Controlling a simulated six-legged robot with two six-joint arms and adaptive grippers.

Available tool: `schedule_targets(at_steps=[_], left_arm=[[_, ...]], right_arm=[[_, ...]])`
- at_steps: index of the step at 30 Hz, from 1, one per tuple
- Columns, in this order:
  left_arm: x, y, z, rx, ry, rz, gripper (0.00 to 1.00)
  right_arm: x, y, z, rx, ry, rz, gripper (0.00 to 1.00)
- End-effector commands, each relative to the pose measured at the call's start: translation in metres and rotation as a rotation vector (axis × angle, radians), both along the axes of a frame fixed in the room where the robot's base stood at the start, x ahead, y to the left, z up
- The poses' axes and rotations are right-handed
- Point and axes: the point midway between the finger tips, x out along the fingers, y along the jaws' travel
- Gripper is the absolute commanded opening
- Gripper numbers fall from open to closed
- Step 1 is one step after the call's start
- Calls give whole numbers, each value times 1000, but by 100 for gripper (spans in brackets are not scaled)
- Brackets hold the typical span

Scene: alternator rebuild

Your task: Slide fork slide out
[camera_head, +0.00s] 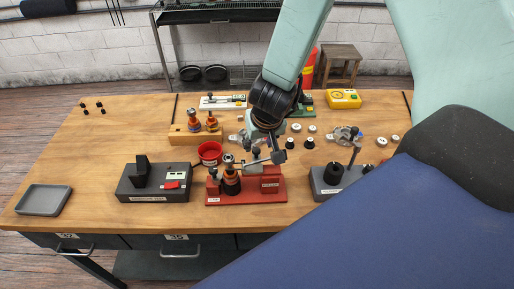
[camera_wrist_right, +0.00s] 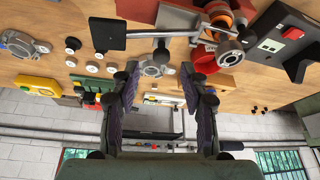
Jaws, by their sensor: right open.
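A red fixture (camera_head: 277,186) stands on the bench's front middle, holding a dark upright part with an orange band (camera_head: 231,181). A grey bar (camera_head: 257,161) reaches across above the fixture, beside that part. I take it for the fork slide, though I cannot be sure. In the right wrist view a bar (camera_wrist_right: 165,34) runs from the red fixture (camera_wrist_right: 178,15) to a flat dark plate (camera_wrist_right: 107,34). My right gripper (camera_head: 268,150) is over the fixture's back side, partly hiding what lies behind. In the wrist view its fingers (camera_wrist_right: 157,92) are apart with nothing held. My left gripper is not seen.
A wooden rack (camera_head: 190,136) and loose parts lie behind.

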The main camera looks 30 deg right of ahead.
Motion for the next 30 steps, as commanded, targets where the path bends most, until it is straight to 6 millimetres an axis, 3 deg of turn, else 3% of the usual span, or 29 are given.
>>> schedule_targets(at_steps=[1, 6, 18, 30], left_arm=[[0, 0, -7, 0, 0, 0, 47], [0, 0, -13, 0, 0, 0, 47], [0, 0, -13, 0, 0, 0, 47], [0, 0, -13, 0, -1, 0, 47]], right_arm=[[2, -1, -12, -1, 1, 1, 45], [10, -3, -27, -1, 0, 3, 45], [15, -4, -32, -1, -1, 3, 44], [15, -3, -32, 0, 0, 3, 10]])
